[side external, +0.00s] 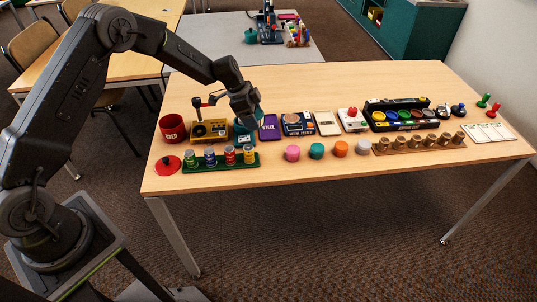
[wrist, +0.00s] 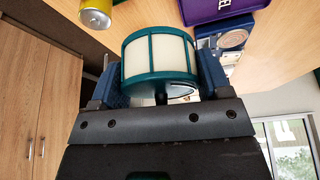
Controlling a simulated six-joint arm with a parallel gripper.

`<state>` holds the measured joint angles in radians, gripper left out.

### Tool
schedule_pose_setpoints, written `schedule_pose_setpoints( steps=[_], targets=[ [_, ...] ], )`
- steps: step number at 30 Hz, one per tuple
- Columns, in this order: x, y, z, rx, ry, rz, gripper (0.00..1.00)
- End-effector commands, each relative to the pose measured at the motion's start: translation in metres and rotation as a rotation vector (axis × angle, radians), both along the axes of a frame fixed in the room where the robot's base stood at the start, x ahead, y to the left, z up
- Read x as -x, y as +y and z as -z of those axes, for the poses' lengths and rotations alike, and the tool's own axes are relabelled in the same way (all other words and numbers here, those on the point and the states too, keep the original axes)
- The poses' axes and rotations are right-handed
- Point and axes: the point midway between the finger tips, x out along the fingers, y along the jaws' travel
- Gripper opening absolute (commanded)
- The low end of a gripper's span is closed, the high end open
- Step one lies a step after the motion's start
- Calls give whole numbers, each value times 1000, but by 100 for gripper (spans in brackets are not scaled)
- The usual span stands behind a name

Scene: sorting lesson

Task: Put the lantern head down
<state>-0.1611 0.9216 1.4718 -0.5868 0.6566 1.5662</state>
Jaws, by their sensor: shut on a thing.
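The lantern head (wrist: 158,52) is a short round drum with cream panels in a teal frame. It fills the middle of the wrist view, between the two blue pads of my gripper (wrist: 160,80), which is shut on it. In the side view my gripper (side external: 246,110) is over the table's left part, just left of the purple tray marked STEEL (side external: 269,128). Teal shows around and below the fingers there, and I cannot tell how much of it is the lantern head. Whether the lantern head touches the table is hidden.
The yellow box (side external: 209,132) and red cup (side external: 172,127) stand left of my gripper. A green rack (side external: 215,165) of small cans lies in front. Pink (side external: 292,153), teal and orange pucks line the front. Bare wood (side external: 330,85) runs along the back.

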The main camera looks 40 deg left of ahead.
Motion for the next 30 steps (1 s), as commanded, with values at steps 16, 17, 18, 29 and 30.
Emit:
schedule_pose_setpoints(
  steps=[16,17,18,29,30],
  targets=[
    [6,-74,54,6,-1,229,47],
    [5,-74,57,6,-2,229,47],
    [5,-74,62,6,-2,227,47],
    [5,-74,102,5,-3,226,47],
    [5,-74,102,5,-3,226,47]
  ],
)
